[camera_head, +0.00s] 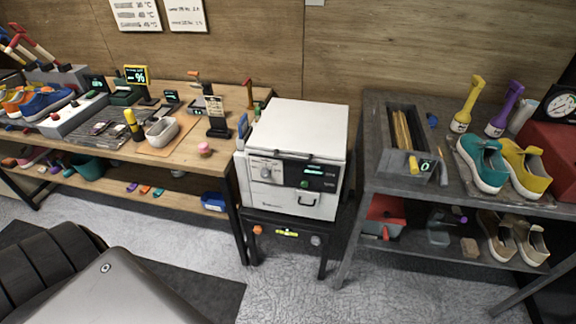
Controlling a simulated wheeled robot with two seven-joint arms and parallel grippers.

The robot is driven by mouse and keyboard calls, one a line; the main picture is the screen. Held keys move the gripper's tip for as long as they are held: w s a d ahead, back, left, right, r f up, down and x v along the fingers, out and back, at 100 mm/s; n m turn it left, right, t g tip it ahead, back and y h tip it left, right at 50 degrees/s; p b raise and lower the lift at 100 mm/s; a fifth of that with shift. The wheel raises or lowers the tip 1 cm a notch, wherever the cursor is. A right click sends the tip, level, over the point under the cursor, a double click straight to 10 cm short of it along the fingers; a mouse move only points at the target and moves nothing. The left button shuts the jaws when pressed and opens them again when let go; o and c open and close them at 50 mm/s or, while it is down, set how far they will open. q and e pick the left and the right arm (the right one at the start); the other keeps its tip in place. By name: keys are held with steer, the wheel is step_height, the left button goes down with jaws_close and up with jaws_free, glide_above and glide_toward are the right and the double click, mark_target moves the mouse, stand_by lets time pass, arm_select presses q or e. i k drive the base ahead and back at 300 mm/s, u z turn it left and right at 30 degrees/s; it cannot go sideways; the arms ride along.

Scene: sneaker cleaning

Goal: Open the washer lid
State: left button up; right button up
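The washer (270,195) is a white box on a dark stand in the middle of the head view. Its front has a dial, a dark panel with a green display, and a small dark handle low on the right. The white lid (298,127) on its top looks shut. A dark seam runs under the lid's front edge. Neither of my grippers shows in this view.
A wooden workbench (185,148) with sneakers, tools and displays stands left of the washer. A grey shelf table (378,140) with brushes, bottles and shoes stands right. The grey floor (288,285) before the washer is clear.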

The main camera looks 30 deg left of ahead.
mark_target(311, 128)
steer(key=k, duration=0.4)
steer(key=z, duration=0.8)
steer(key=i, duration=0.7)
steer(key=u, duration=0.8)
